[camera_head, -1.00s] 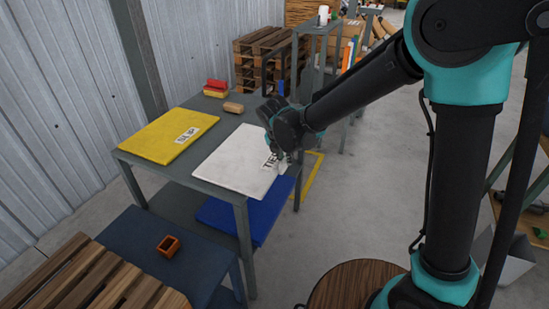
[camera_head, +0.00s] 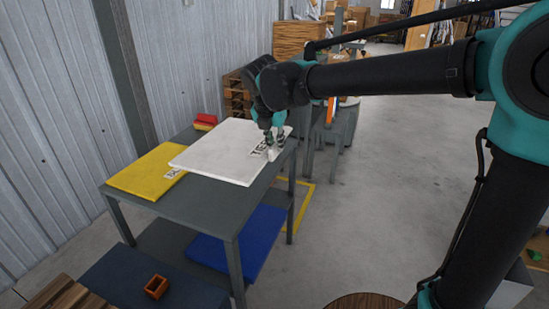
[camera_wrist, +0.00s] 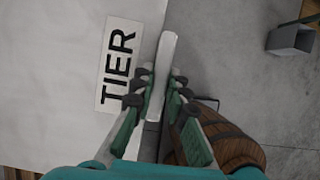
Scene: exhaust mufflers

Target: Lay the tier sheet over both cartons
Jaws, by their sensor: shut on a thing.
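The tier sheet (camera_head: 215,150) is a flat white board with a printed "TIER" label near its right edge. It appears raised over the grey table and covers part of the yellow sheet in the head view. In the wrist view the white sheet (camera_wrist: 60,60) fills the left side, with its label beside the fingers. My gripper (camera_head: 273,148) is at the sheet's right edge. In the wrist view my gripper (camera_wrist: 162,98) is shut on an upright white tab at that edge. I cannot make out the two cartons.
A yellow sheet (camera_head: 138,172) lies on the grey table (camera_head: 215,207), with red and yellow pieces (camera_head: 205,121) at the back. A blue sheet (camera_head: 255,240) lies on the lower shelf. An orange box (camera_head: 156,287) sits on a low blue table. Floor to the right is open.

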